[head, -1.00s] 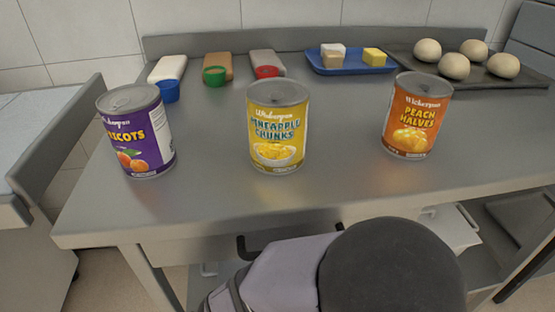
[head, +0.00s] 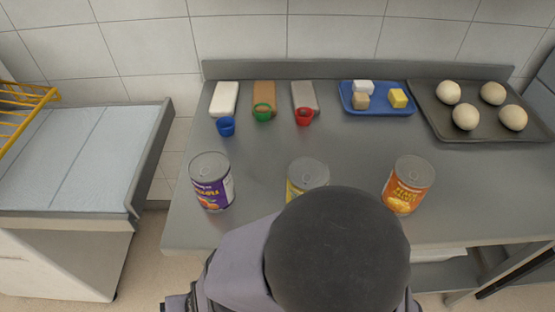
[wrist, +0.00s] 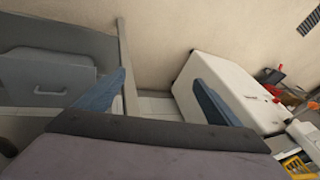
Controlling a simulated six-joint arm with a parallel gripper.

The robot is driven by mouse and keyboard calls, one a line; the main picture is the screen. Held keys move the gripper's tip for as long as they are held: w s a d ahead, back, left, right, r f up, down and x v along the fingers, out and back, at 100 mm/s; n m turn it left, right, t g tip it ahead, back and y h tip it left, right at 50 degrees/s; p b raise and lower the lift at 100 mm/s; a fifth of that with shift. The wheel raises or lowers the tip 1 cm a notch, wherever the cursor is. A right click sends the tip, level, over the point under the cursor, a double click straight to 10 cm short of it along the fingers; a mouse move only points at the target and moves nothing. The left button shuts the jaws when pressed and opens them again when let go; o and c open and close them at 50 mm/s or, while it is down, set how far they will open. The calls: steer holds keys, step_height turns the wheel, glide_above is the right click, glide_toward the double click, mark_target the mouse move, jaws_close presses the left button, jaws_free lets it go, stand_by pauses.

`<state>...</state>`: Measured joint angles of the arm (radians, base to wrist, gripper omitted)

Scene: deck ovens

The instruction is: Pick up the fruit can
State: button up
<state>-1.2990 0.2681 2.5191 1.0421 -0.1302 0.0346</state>
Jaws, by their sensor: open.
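Three fruit cans stand upright in a row near the front of the grey worktop (head: 270,145) in the head view. The purple apricot can (head: 212,184) is on the left. The yellow pineapple chunks can (head: 305,176) is in the middle, its lower part hidden behind my arm. The orange peach halves can (head: 409,186) is on the right. My gripper (wrist: 158,98) shows in the wrist view, its two blue fingers wide apart with nothing between them. No can shows in that view, and the fingers are not visible in the head view.
A blue tray (head: 376,110) holds small blocks. A dark baking tray (head: 440,129) holds several dough balls. The wrist view shows a white box-like unit (wrist: 235,95).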

step_height(320, 180, up, 13)
steer(key=s+m+t+p, duration=0.1)
steer(key=m+p, duration=0.3)
steer(key=p, duration=0.8)
steer(key=w+d+r+m+t+h+p, duration=0.25)
steer(key=w+r+m+t+p, duration=0.2)
steer(key=w+r+p, duration=0.3)
steer(key=w+d+r+m+t+h+p, duration=0.2)
steer(key=w+d+r+m+t+p, duration=0.15)
steer(key=w+r+m+p, duration=0.35)
steer(key=s+d+f+n+t+h+b, duration=0.1)
steer(key=d+f+h+b, duration=0.1)
steer(key=d, duration=0.2)
steer(key=s+d+f+n+t+h+b, duration=0.1)
steer(key=s+d+f+h+b, duration=0.1)
steer(key=d, duration=0.3)
steer(key=s+d+f+n+t+h+b, duration=0.1)
steer(key=d+f+n+h+b, duration=0.1)
steer(key=d+f+h, duration=0.2)
steer(key=shift+s+d+f+t+b, duration=0.1)
steer(key=shift+s+d+t+b, duration=0.05)
steer(key=shift+d+t+b, duration=0.25)
steer(key=n, duration=0.2)
steer(key=w+n, duration=0.1)
steer(key=n, duration=0.1)
steer(key=shift+w+d+t+y, duration=0.25)
steer(key=shift+w+d+t, duration=0.05)
steer(key=shift+d+t, duration=0.1)
